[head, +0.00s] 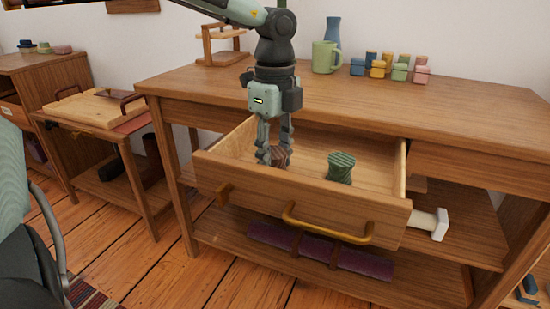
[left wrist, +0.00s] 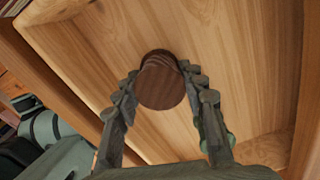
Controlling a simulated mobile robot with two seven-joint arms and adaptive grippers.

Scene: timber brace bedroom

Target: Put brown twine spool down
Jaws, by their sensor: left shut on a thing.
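The brown twine spool (head: 281,157) is inside the open drawer (head: 300,199) of the wooden desk, toward its left half. My left gripper (head: 274,155) points down into the drawer and is shut on the spool. In the left wrist view the brown spool (left wrist: 160,82) sits between the fingertips, with the bare drawer floor behind it. I cannot tell whether the spool touches that floor. A green twine spool (head: 341,167) stands in the drawer to the right, apart from the gripper. My right gripper is not in view.
The drawer floor between and behind the spools is clear. On the desktop (head: 430,105) stand a green mug (head: 325,57), a blue vase (head: 333,30) and several small colored blocks. A side table (head: 140,150) with a wooden tray (head: 95,108) is at the left.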

